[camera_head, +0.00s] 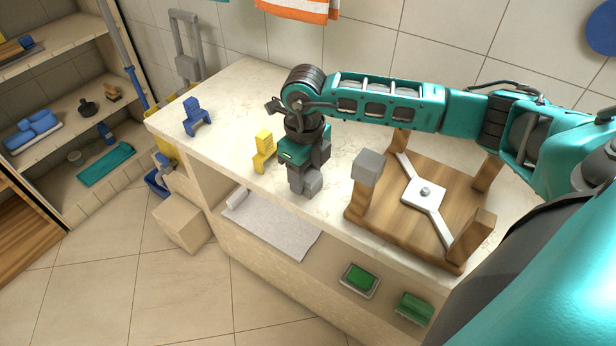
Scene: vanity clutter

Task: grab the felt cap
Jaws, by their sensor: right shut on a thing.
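My right gripper (307,182) points down over the pale counter, left of an upturned wooden stool (390,223). It is shut on a small grey block, which I take to be the felt cap (313,182). The fingers hide part of this block; I cannot tell whether it touches the counter. A similar grey cap (368,166) covers the top of the stool's near-left leg. The stool's other legs show bare wood. A metal cross brace (425,192) lies across its underside. My left gripper is not in view.
A yellow object (264,151) stands just left of the gripper, and a blue one (195,117) farther left on the counter (235,100). A grey cloth (272,224) and green items lie on the shelf below. Counter space between the blue and yellow objects is clear.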

